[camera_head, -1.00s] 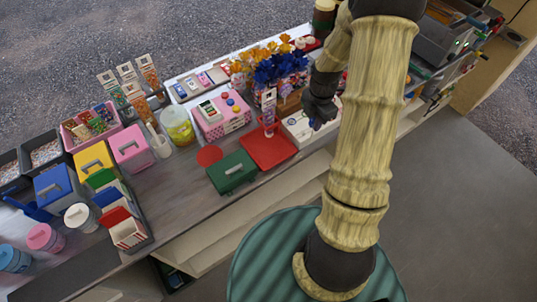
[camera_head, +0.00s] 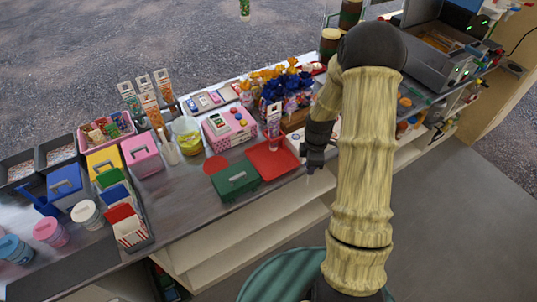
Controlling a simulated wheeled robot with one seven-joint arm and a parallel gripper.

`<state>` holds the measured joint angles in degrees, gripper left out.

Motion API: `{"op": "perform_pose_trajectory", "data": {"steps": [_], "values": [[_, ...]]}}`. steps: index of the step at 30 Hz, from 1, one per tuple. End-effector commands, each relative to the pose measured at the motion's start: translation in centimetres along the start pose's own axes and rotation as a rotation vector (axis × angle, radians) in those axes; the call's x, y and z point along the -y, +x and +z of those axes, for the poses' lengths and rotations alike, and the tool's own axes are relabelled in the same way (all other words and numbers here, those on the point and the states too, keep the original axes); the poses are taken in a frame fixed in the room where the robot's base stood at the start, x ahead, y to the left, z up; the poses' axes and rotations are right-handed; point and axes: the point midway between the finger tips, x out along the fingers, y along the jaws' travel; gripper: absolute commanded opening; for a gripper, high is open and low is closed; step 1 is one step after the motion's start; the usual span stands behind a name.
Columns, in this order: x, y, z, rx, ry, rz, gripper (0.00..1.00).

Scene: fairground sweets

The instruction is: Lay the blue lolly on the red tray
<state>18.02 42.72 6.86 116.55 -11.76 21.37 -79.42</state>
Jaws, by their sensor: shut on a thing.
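The red tray (camera_head: 284,163) lies on the counter, right of a green box. Its middle looks bare. A tall clear holder with a printed card (camera_head: 274,125) stands at its back edge. Behind it, a cluster of blue lollies (camera_head: 284,88) stands upright beside orange ones. My dark gripper (camera_head: 314,167) points down just right of the tray, near the counter's front edge. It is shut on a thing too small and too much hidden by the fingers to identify. I cannot tell whether it is a blue lolly.
The green box (camera_head: 235,182) and a red disc (camera_head: 215,164) lie left of the tray. A pink box (camera_head: 230,128) and a yellow tub (camera_head: 187,135) stand behind. Several boxes and tubs crowd the left. A grey machine (camera_head: 436,55) stands at the far right.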

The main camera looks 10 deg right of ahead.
Motion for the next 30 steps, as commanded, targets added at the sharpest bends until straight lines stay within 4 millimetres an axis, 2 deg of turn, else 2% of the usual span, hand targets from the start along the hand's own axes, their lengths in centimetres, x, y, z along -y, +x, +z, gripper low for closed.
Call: {"op": "perform_pose_trajectory", "data": {"steps": [5, 24, 30], "values": [[0.0, 2.7, -1.5, 0.000, 0.194, -0.003, 0.00], [1.1, 13.2, -8.1, 0.005, 1.126, 0.000, 0.00], [1.5, 15.0, -9.2, 0.006, 1.320, 0.004, 0.00]]}}
